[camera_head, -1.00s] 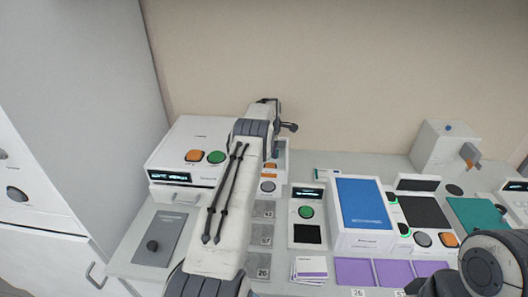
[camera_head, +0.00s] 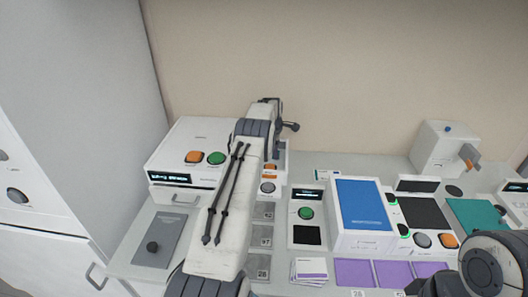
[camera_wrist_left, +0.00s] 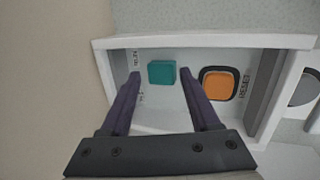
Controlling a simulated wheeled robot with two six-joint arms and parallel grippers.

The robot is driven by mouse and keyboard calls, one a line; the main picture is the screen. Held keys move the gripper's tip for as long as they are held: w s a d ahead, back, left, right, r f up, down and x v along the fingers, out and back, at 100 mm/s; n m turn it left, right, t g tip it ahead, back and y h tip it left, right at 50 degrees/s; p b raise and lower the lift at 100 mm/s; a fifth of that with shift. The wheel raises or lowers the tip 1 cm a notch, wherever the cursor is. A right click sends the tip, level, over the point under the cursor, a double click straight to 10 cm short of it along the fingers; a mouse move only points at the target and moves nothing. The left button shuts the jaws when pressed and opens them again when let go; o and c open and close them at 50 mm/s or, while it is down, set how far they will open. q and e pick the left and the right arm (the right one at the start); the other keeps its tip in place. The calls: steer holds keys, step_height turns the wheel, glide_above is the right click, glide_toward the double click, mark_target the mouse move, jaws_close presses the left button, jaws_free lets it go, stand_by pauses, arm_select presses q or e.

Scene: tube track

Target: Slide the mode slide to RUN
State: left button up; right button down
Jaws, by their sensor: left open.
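The mode slide, a teal square knob (camera_wrist_left: 162,72), sits on a pale recessed panel (camera_wrist_left: 160,112) with a white rim in the left wrist view. A small label that appears to read RUN (camera_wrist_left: 136,61) is left of the knob, and another faint label lies below it. My left gripper (camera_wrist_left: 160,76) is open, with its two dark fingers reaching toward the panel and their tips on either side of the knob. A gap shows between knob and fingers; contact depth is unclear. In the head view my left gripper (camera_head: 287,127) hides the knob.
An orange button (camera_wrist_left: 218,85) marked RESET sits right of the right finger. A white box (camera_head: 190,150) with orange and green buttons stands left of my left arm. A blue-topped unit (camera_head: 363,205) and black pad (camera_head: 425,212) stand to the right.

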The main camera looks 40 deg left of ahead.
arm_select(q)
steer(key=shift+r+p, duration=1.6)
steer(key=shift+r, duration=1.6)
steer(key=shift+f, duration=0.1)
